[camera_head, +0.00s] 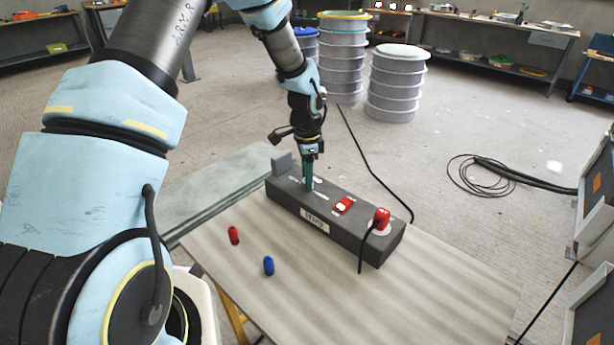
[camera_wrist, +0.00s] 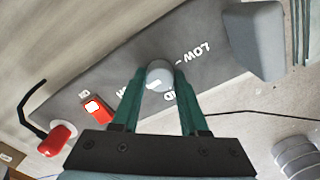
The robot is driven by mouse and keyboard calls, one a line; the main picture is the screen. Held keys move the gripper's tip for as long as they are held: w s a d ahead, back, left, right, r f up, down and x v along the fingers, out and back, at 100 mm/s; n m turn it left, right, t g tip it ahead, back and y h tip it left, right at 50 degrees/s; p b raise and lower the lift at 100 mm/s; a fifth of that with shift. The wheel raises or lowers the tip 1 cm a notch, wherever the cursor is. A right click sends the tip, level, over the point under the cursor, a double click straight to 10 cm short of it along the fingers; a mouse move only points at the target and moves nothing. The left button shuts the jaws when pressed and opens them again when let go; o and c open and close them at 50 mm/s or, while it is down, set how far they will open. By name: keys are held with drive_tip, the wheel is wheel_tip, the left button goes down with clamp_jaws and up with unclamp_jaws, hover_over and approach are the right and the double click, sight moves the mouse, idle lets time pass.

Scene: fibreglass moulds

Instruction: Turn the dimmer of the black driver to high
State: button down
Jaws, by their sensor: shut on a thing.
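The black driver (camera_head: 335,216) is a long dark box lying on the table. It has a red rocker switch (camera_head: 344,205), also in the wrist view (camera_wrist: 96,106), and a red plug (camera_head: 382,218) at its right end. My gripper (camera_head: 309,188) points down onto the driver's left part. In the wrist view its green fingers (camera_wrist: 160,85) are shut on the round grey dimmer knob (camera_wrist: 159,73), one on each side. A white mark shows on the knob, toward the partly hidden high label. The "LOW" label (camera_wrist: 194,55) lies on the other side.
A light grey block (camera_wrist: 254,40) is by the driver's left end. A black cable runs behind; drums (camera_head: 397,85) stand on the floor.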

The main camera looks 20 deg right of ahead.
drive_tip(key=shift+m, duration=0.5)
drive_tip(key=shift+c, duration=2.1)
unclamp_jaws()
wheel_tip(320, 180, up, 11)
drive_tip(key=b, duration=0.1)
drive_tip(key=shift+b, duration=0.35)
drive_tip(key=shift+f, duration=0.1)
